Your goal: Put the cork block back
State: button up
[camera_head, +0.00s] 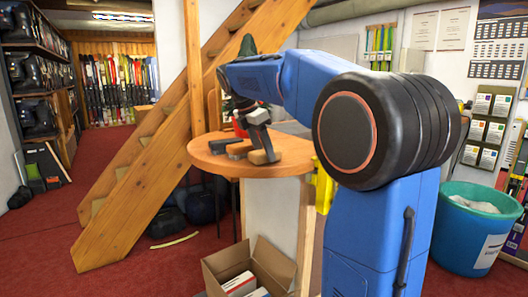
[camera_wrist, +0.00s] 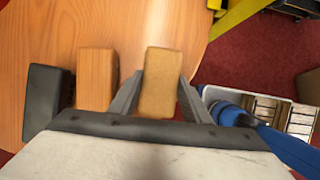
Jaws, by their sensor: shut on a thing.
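The cork block (camera_wrist: 160,82), tan and faintly speckled, is between the two fingers of my gripper (camera_wrist: 159,90) in the wrist view. The fingers are shut on it, one along each side. In the head view my gripper (camera_head: 260,137) points down at the round wooden table (camera_head: 287,160), with the cork block (camera_head: 262,157) at its tips near the table's front edge. I cannot tell whether the block touches the table top.
A wood-grain block (camera_wrist: 97,78) and a dark grey block (camera_wrist: 45,100) stand left of the cork block on the table. The table edge lies close on the right. An open cardboard box (camera_head: 268,262) sits below. A teal bin (camera_head: 460,235) stands right.

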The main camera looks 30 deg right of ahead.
jog(key=shift+f, duration=0.15)
jog(key=o, duration=1)
jog(key=v, duration=1.2)
jog(key=s+a+f+m+t+y, duration=0.1)
jog(key=s+a+f+m, duration=0.2)
jog(key=s+f+m, duration=0.3)
jog(key=s+a+f+m+t+y, duration=0.2)
jog(key=s+a+f+m, duration=0.2)
jog(key=s+f, duration=1)
jog(key=s+a+f+m+t+y, duration=0.1)
jog(key=s+a+f+m, duration=0.3)
jog(key=s+f+m, duration=0.4)
jog(key=shift+s+a+f+t, duration=0.1)
jog(key=shift+s+f, duration=0.25)
jog(key=shift+f, duration=0.65)
jog(key=shift+s+f+t, duration=0.1)
jog(key=shift+s+f, duration=0.2)
jog(key=shift+f, duration=0.7)
jog(key=shift+s+a+f+t, duration=0.1)
jog(key=shift+s+f, duration=0.25)
jog(key=shift+f, duration=0.65)
